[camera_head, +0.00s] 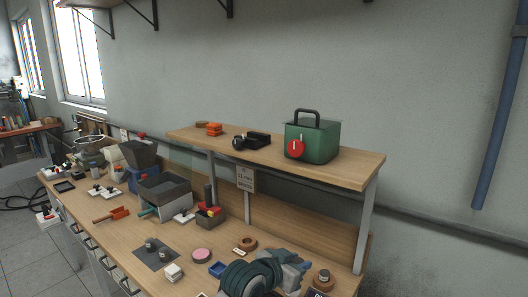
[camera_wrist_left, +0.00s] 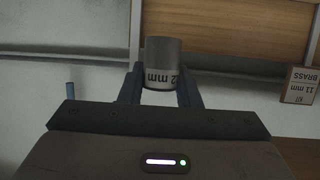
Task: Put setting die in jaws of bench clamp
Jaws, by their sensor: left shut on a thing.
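My left gripper (camera_wrist_left: 160,88) is shut on a grey metal cylinder, the setting die (camera_wrist_left: 162,62), in the left wrist view. The die stands out between the two dark fingers and carries upside-down lettering ending in "mm". My right gripper is in neither view.
A raised shelf (camera_head: 345,174) holds a green case (camera_head: 318,143). A sign (camera_head: 246,180) hangs below it and shows in the wrist view (camera_wrist_left: 299,84). Grey bins (camera_head: 165,190) and small parts crowd the bench (camera_head: 110,236).

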